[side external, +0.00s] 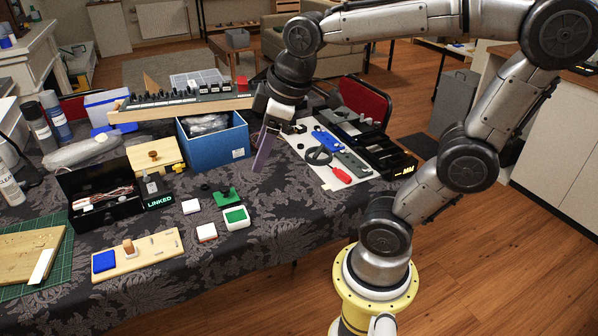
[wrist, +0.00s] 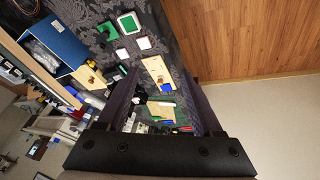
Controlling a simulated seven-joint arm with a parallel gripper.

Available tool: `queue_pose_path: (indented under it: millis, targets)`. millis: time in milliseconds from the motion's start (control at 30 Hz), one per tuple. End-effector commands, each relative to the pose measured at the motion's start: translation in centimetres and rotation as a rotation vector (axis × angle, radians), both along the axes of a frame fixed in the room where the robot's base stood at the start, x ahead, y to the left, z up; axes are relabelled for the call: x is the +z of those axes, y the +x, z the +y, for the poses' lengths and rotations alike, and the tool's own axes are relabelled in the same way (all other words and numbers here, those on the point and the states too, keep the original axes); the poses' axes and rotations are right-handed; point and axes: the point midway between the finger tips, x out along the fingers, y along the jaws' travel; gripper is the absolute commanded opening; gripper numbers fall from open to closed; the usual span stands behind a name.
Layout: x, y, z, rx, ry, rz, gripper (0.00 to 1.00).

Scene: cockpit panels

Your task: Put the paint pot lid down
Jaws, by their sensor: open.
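A square white pot with a green top (side external: 235,217) stands on the dark patterned cloth, and it also shows in the wrist view (wrist: 128,22). A smaller white pot with a reddish side (side external: 206,232) is to its left. A flat white piece (side external: 190,206) lies behind that one. I cannot tell for sure which of these is the paint pot lid. My gripper (side external: 262,165) is above the table, right of the blue box and behind the pots. In the wrist view its two long fingers stand wide apart (wrist: 163,85) with nothing held between them.
A blue box (side external: 213,145) stands left of my gripper. A white board with tools (side external: 333,160) lies to the right. A green piece (side external: 226,197) is behind the pots. A wooden board with a blue block (side external: 138,255) lies at the front. Bare cloth lies right of the pots.

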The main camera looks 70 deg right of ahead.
Motion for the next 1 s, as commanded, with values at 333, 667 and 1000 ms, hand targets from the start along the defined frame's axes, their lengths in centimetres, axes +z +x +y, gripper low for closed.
queue_pose_path:
  millis: [333, 667, 1000]
  targets:
    - [-2.4, -7.5, 2.1, -0.279, 0.168, -0.105, 0.68]
    - [-2.5, -7.7, 2.2, -0.293, 0.176, -0.106, 0.68]
    - [-2.5, -7.6, 2.2, -0.292, 0.176, -0.106, 0.68]
